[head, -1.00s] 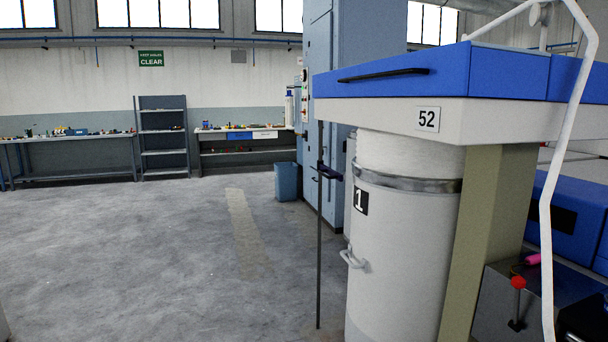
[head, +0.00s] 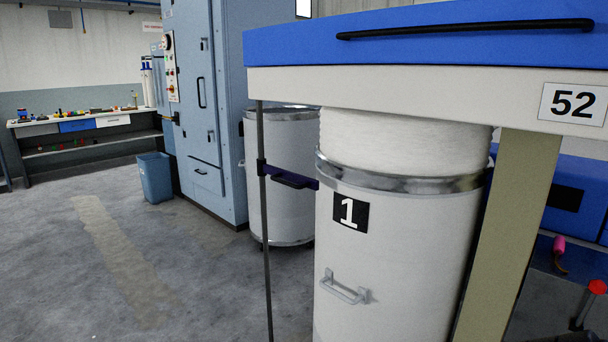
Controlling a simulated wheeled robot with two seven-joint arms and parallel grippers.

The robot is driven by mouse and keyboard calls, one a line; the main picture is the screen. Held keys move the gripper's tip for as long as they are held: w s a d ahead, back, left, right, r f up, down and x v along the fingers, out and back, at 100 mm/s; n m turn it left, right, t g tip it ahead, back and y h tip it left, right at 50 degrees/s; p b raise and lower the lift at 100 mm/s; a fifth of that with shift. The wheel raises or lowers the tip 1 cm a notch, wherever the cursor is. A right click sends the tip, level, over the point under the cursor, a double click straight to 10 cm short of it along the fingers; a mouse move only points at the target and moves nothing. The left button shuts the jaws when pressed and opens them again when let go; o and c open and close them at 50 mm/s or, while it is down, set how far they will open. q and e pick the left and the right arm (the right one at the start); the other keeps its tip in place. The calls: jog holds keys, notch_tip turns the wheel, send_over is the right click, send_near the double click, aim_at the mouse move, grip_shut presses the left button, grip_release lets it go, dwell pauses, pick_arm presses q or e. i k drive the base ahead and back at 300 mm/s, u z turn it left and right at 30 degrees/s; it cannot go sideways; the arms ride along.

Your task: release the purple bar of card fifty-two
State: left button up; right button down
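The machine numbered 52 (head: 573,104) fills the right side of the head view, with a blue top and a pale lower band. A dark purple bar (head: 289,176) with a black handle sits at mid height. Neither of my grippers is in view.
A second white can (head: 285,215) stands behind the post. A tall blue cabinet (head: 210,120) and a blue bin (head: 155,178) are behind it. A workbench (head: 90,128) is at the back left. The floor (head: 110,270) at the left is open.

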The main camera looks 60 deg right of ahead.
aim_at(263, 168)
jog(key=z, duration=0.8)
jog(key=i, duration=1.2)
jog(key=z, duration=0.8)
